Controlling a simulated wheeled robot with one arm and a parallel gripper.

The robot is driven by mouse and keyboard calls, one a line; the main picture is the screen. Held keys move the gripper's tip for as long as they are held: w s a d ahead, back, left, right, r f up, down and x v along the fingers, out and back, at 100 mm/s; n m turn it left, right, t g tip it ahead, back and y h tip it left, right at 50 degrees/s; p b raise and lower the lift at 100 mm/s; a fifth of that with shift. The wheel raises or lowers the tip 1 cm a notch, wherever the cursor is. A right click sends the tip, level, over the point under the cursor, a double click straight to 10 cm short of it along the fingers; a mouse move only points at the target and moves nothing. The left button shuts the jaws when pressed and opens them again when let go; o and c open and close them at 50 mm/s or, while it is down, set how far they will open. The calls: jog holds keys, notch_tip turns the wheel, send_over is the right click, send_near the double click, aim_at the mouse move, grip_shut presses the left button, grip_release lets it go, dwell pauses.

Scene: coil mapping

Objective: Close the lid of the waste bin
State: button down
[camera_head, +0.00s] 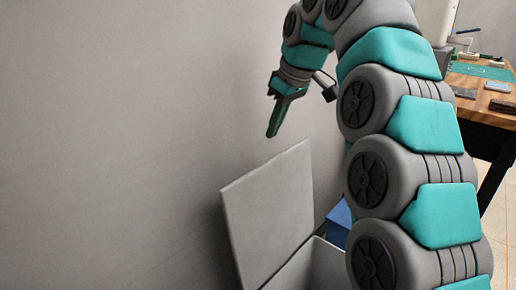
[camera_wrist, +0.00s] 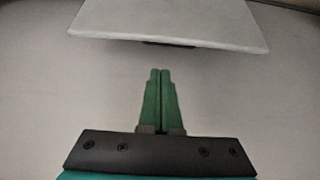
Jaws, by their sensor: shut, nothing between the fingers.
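The waste bin (camera_head: 315,268) is a light grey box at the bottom of the head view, partly hidden behind my arm. Its lid (camera_head: 268,208) stands raised and open, tilted back toward the wall. My gripper (camera_head: 272,134) is above the lid's top edge, apart from it, fingers pointing down. In the wrist view the lid (camera_wrist: 170,22) shows as a pale panel across the top, beyond the fingertips. My gripper (camera_wrist: 160,72) has its two green fingers together with nothing between them.
A plain grey wall (camera_head: 120,130) fills the left and runs behind the lid. A blue object (camera_head: 339,222) sits beside the bin, partly hidden by my arm. A wooden table (camera_head: 485,95) with several items stands at the right.

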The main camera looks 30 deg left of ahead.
jog(key=s+x, duration=0.1)
jog(key=x, duration=0.9)
jog(key=shift+w, duration=0.45)
